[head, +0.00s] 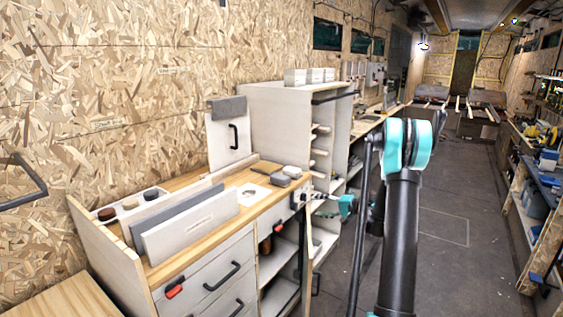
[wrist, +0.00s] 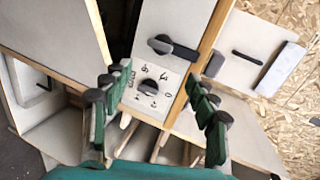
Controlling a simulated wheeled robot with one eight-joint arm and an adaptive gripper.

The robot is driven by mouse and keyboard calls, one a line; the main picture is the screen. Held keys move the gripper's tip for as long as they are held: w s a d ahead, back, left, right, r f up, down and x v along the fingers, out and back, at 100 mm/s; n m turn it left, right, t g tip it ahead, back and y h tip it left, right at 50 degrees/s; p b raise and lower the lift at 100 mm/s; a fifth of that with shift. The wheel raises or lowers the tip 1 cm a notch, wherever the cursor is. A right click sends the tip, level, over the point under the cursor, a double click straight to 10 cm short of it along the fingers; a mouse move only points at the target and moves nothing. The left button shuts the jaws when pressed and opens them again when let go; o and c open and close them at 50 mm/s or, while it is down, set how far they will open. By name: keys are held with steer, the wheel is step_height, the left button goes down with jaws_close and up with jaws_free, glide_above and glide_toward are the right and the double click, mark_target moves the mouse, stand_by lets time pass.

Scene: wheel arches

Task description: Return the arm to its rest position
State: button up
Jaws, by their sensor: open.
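My arm (head: 400,235) rises from the bottom of the head view as a black link with a teal joint (head: 408,145) at its top. My gripper (head: 318,203) shows partly behind the arm, close to the right end of the wooden-topped cabinet. In the wrist view my gripper (wrist: 160,85) has its green fingers with dark pads spread wide on both sides, with nothing held between them. A white plate with a dark round dial (wrist: 149,87) shows between and beyond the fingers. I cannot tell the exact gap to it.
The cabinet's wooden top (head: 262,205) carries boards and small blocks. A tall pale shelf unit (head: 275,120) stands behind it. In the wrist view a dark handle (wrist: 172,46) lies above the dial. The aisle floor (head: 455,200) right of my arm is clear.

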steer(key=s+a+r+n+g+h, duration=0.1)
steer(key=s+a+g+h, duration=0.15)
steer(key=s, duration=0.85)
steer(key=s+a+r+n+g+h, duration=0.1)
steer(key=s+a+n+h, duration=0.15)
steer(key=s, duration=0.75)
steer(key=s+d+f+n+h, duration=0.1)
steer(key=s+d+f+h, duration=0.1)
steer(key=s, duration=0.9)
steer(key=s+d+f+n+h, duration=0.1)
steer(key=s+h, duration=0.4)
steer(key=s, duration=0.6)
steer(key=d+f, duration=0.1)
steer(key=d, duration=0.1)
steer(key=shift+d, duration=0.3)
steer(key=shift+g, duration=0.25)
steer(key=shift+c, duration=0.2)
